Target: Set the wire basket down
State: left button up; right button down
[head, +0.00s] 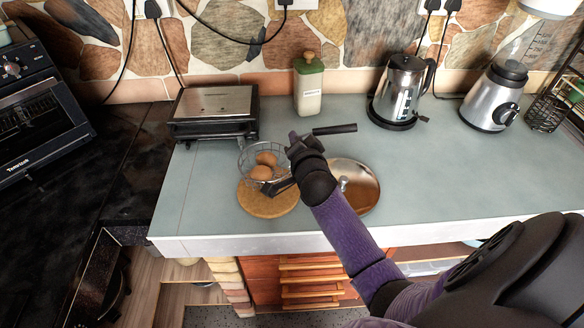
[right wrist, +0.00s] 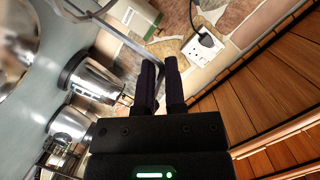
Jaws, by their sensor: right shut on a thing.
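The wire basket (head: 247,157) holds brown eggs (head: 264,165) and shows over the back of a round wooden board (head: 268,205) on the counter. Whether its base touches the board is hard to tell. My left gripper is in neither view.
A round metal lid (head: 362,190) lies right of the board, partly behind my arm. A silver grill (head: 214,103), a green-lidded jar (head: 308,88), a kettle (head: 400,90) and a blender (head: 492,100) stand behind. The counter's front left (head: 200,205) is clear.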

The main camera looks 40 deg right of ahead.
notch_tip(320, 180, down, 6)
jog(key=shift+r+b, duration=0.25)
jog(key=shift+b, duration=0.85)
jog(key=shift+f, duration=0.2)
jog(key=c, duration=0.7)
grip_release()
